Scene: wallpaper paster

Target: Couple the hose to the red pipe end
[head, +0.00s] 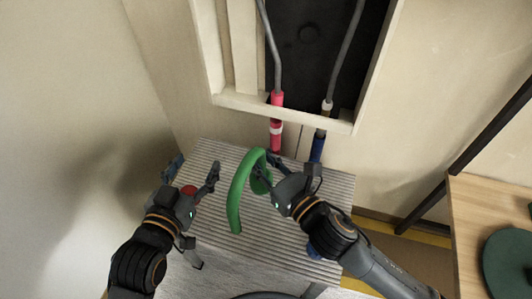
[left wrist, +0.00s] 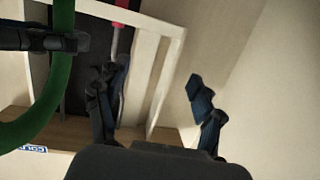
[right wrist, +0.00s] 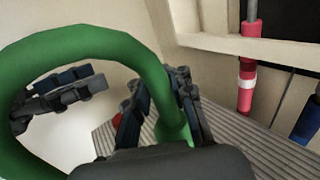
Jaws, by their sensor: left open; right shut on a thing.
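The red pipe (head: 277,122) comes down through the wall opening, has a white band, and its lower end hangs just behind the ribbed platform. The green hose (head: 237,195) is a curved loop above the platform, its upper bend close to the red pipe's lower end but not visibly joined. My right gripper (head: 272,167) is shut on the hose; the right wrist view shows the hose (right wrist: 85,42) passing between its fingers. My left gripper (head: 194,170) is open and empty, left of the hose. In the left wrist view the hose (left wrist: 62,75) is at the left edge.
A blue pipe (head: 317,148) hangs right of the red one. The ribbed platform (head: 300,265) lies below both arms. A red round thing (head: 188,190) shows beside my left gripper. A wooden table (head: 475,205) with a dark green round thing (head: 508,262) is at right.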

